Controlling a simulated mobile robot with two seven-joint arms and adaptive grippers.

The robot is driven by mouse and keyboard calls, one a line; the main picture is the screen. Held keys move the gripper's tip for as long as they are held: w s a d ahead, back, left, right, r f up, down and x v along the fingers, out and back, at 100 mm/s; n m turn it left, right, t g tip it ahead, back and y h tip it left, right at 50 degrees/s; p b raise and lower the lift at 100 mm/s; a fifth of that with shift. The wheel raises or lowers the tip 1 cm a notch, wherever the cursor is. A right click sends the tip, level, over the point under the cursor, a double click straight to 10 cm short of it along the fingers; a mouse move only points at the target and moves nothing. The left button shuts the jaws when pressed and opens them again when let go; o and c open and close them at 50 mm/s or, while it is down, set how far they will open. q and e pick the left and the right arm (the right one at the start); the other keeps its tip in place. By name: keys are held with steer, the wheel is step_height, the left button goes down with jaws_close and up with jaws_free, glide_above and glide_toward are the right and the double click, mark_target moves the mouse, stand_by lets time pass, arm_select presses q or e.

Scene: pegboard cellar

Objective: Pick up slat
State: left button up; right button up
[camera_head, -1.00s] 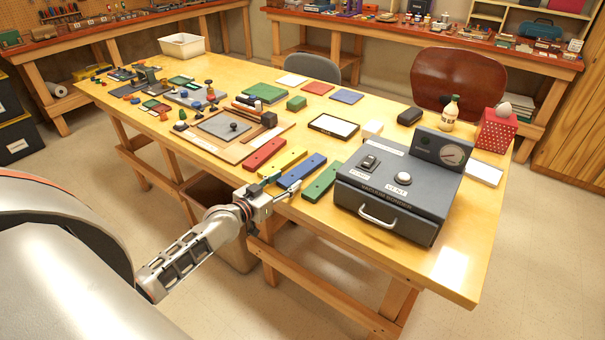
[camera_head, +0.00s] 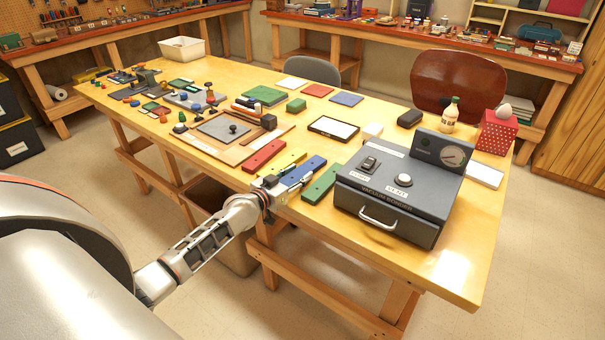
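Four slats lie side by side near the table's front edge: a red slat (camera_head: 264,155), a yellow slat (camera_head: 284,162), a blue slat (camera_head: 306,168) and a green slat (camera_head: 322,183). My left gripper (camera_head: 290,181) is at the near end of the blue slat, with its fingers apart, one on each side of that end. It hides the near end of the blue slat and part of the yellow one. I cannot tell whether the fingers touch the blue slat. My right gripper is out of view.
A grey vacuum bonder (camera_head: 393,200) stands just right of the green slat. A board with a grey plate (camera_head: 222,127) lies left of the red slat. A framed white panel (camera_head: 333,128) lies behind the slats. The wooden table (camera_head: 455,262) is bare at its front right corner.

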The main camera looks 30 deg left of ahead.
arm_select(q)
steer(key=c, duration=0.5)
steer(key=shift+r, duration=0.55)
step_height(320, 180, up, 9)
steer(key=p, duration=0.2)
steer(key=shift+p, duration=0.4)
step_height(320, 180, up, 9)
glide_above(298, 174)
steer(key=shift+r, duration=0.5)
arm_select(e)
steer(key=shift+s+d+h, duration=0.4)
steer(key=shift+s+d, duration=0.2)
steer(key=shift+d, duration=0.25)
arm_select(q)
steer(key=shift+s, duration=0.1)
